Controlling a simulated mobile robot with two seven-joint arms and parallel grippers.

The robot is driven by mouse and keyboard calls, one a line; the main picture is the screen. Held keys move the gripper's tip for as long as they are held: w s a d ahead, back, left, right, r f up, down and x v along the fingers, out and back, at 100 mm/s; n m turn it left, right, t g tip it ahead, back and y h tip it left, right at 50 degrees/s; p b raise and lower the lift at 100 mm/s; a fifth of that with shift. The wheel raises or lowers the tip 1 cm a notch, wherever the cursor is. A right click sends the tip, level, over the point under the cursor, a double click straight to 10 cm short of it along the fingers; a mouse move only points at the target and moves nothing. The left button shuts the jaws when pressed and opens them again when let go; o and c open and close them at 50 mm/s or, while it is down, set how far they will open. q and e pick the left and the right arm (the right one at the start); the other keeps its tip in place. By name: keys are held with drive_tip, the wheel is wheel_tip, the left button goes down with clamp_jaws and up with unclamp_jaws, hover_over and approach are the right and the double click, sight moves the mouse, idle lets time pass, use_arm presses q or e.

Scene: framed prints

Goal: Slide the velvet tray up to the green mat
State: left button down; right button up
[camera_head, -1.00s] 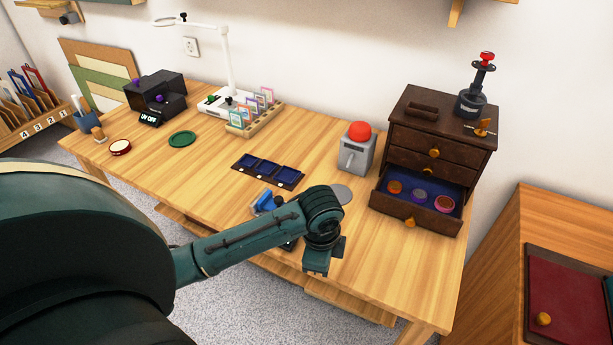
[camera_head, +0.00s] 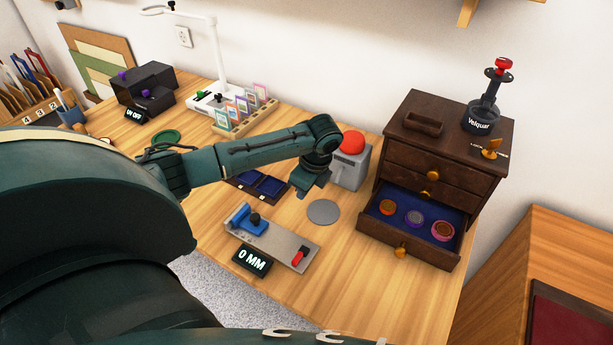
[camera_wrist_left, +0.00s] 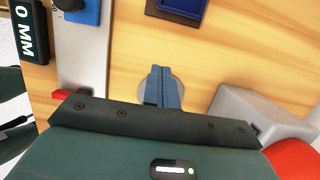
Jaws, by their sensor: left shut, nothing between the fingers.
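The velvet tray (camera_head: 268,188), dark with blue compartments, lies on the table, partly hidden behind my left arm in the head view. Its corner shows at the top of the left wrist view (camera_wrist_left: 182,8). The round green mat (camera_head: 166,136) lies farther left, apart from the tray, partly covered by my arm. My left gripper (camera_head: 299,193) is shut and empty, just right of the tray, apart from it. In the wrist view its closed fingers (camera_wrist_left: 163,88) are over a grey disc. My right gripper is not in view.
The grey disc (camera_head: 323,212) lies right of the tray. A grey box with a red button (camera_head: 350,165) stands close behind my gripper. A slide gauge (camera_head: 273,238) with a 0 MM display is in front. A drawer cabinet (camera_head: 435,175) stands right, one drawer open.

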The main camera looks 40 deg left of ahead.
sight(285, 199)
use_arm(q)
drive_tip(key=x, duration=0.4)
drive_tip(key=a, duration=0.2)
drive_tip(key=shift+s+a, duration=0.15)
drive_tip(key=shift+a, duration=0.85)
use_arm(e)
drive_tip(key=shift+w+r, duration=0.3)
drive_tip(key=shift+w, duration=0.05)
